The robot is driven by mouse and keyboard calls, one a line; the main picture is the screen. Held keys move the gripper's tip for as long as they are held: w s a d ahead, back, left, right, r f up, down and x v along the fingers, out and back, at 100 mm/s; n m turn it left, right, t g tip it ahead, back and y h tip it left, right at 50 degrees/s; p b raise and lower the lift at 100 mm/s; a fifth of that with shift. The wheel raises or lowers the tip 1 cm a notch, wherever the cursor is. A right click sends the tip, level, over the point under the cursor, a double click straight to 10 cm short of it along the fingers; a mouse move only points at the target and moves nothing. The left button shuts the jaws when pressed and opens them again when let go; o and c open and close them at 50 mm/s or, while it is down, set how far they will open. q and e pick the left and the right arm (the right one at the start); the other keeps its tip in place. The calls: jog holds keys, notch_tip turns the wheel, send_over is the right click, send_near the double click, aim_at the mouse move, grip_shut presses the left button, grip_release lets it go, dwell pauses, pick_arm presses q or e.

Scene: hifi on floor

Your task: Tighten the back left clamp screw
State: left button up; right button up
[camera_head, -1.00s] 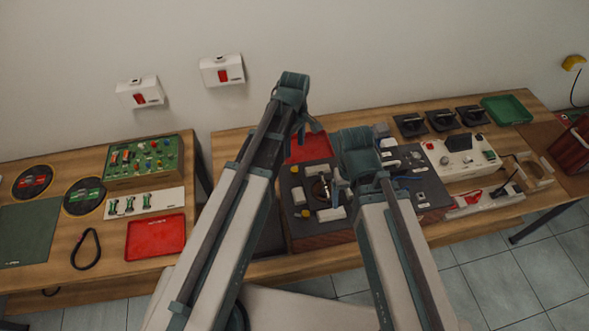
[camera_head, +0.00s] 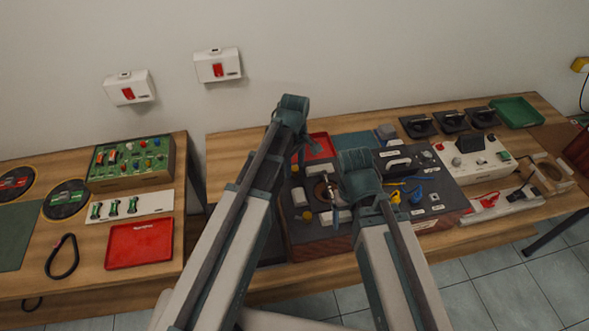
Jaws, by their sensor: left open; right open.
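A dark panel (camera_head: 290,240) with small fittings lies on the right-hand bench. I cannot tell which fitting is the back left clamp screw; my grippers hide part of this area. My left gripper (camera_head: 303,152) is open above the panel's back left part.
A red tray (camera_head: 320,147) lies behind the panel. Right of it stand a white device (camera_head: 470,160), several black units (camera_head: 452,121) and a green tray (camera_head: 517,112). A gap separates the left bench, which holds a red tray (camera_head: 140,244) and a green board (camera_head: 130,160).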

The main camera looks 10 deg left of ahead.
pick_arm(q)
grip_shut()
dwell(0.5)
jog(key=m, duration=0.5)
jog(key=shift+m, duration=0.4)
jog(key=m, duration=1.1)
jog(key=shift+m, duration=2.5)
